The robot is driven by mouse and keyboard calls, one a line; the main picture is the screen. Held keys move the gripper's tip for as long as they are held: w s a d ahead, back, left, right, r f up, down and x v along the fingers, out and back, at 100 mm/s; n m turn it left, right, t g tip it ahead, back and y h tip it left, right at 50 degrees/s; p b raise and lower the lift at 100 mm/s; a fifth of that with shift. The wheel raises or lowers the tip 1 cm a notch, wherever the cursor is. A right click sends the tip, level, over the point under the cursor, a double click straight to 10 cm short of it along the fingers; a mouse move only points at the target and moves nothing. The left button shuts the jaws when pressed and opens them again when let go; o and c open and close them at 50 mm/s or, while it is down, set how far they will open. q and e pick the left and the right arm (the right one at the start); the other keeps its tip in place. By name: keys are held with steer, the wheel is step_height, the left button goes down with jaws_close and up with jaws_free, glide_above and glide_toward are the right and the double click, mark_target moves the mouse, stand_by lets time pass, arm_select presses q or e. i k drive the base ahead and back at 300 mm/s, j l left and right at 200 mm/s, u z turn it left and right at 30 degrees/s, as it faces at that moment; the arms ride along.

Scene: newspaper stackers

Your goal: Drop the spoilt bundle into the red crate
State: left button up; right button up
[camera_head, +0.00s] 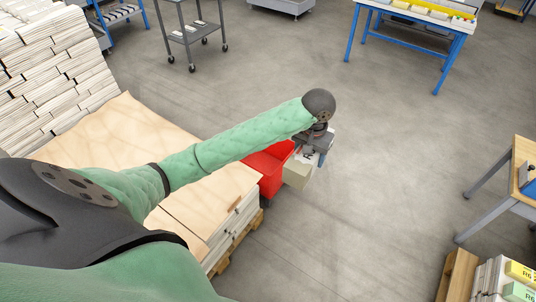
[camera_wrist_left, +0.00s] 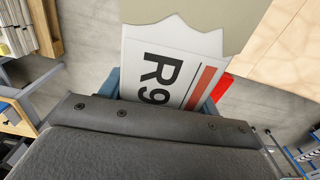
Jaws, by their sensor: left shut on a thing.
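The red crate (camera_head: 270,166) stands beside the front right corner of the wood-topped stack; my arm and the bundle hide part of it. My left gripper (camera_head: 318,148) is shut on the spoilt bundle (camera_head: 297,173), which has a ragged beige wrapper. The bundle is at the crate's right side in the head view, overlapping its edge; its height above the crate I cannot tell. In the left wrist view the bundle's white label (camera_wrist_left: 165,75) reads "R9" with a red stripe, between the blue fingers. A red sliver of the crate (camera_wrist_left: 223,86) shows beside it. My right gripper is out of view.
A wood-topped stack on a pallet (camera_head: 225,245) lies left of the crate, with piled newspapers (camera_head: 45,70) behind. A blue-legged table (camera_head: 420,40) and a grey cart (camera_head: 190,35) stand farther back. Labelled bundles (camera_head: 505,280) sit at the lower right. The middle floor is clear.

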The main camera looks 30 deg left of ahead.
mark_target(260, 169)
steer(key=i+j, duration=0.3)
steer(key=i, duration=0.15)
steer(key=i+j+u, duration=0.15)
steer(key=i+j, duration=0.25)
steer(key=j, duration=0.15)
steer(key=i+j, duration=0.1)
steer(key=j, duration=0.15)
